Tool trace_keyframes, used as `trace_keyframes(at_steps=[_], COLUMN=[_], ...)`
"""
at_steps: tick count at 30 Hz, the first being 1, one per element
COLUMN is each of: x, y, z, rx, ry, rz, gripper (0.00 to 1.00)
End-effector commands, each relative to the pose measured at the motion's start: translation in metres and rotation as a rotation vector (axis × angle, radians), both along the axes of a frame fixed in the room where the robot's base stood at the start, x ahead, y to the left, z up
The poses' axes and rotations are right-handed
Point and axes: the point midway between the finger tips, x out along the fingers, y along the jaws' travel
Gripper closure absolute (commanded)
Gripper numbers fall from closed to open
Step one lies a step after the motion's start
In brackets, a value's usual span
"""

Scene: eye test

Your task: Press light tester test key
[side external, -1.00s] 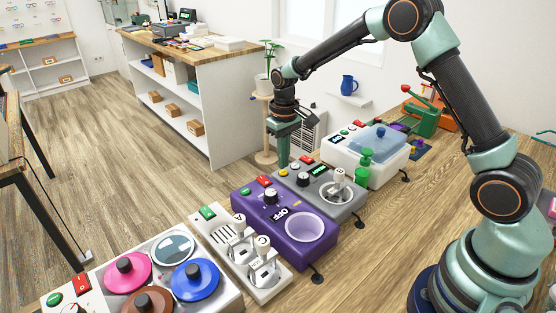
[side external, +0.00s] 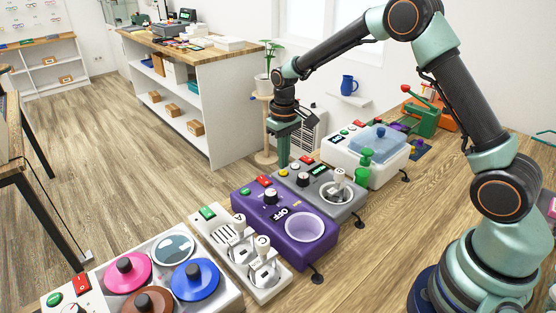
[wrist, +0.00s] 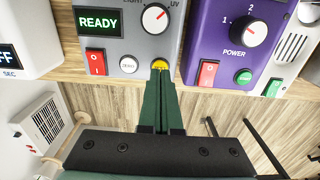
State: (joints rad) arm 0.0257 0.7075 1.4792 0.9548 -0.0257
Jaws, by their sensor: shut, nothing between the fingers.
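The grey light tester (side external: 352,207) stands in the middle of the row of devices. In the wrist view its panel (wrist: 145,47) shows a display (wrist: 98,22) reading READY, a red rocker switch (wrist: 96,62), a white ZERO button (wrist: 128,64) and a black-and-white knob (wrist: 155,18) with a UV mark. A yellow key (wrist: 160,63), apparently the test key, sits at the panel's near edge, partly hidden by my fingertips. My gripper (side external: 283,164) is shut and empty, its tips (wrist: 160,71) at the yellow key. I cannot tell whether they touch or press it.
A purple device (side external: 265,222) with a POWER knob stands close on one side of the tester. A white device with a blue lid (side external: 375,138) stands on the other side. A plant stand (side external: 265,125) stands behind my gripper.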

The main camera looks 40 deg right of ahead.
Motion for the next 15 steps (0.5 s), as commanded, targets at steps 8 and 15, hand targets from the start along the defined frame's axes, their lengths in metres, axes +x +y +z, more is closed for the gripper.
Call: trace_keyframes(at_steps=[8, 15], x=[0.0, 0.0], y=[0.0, 0.0], z=[-0.0008, -0.0043], rx=[0.0, 0.0], ry=[0.0, 0.001], rz=[0.0, 0.0], gripper=[1.0, 1.0])
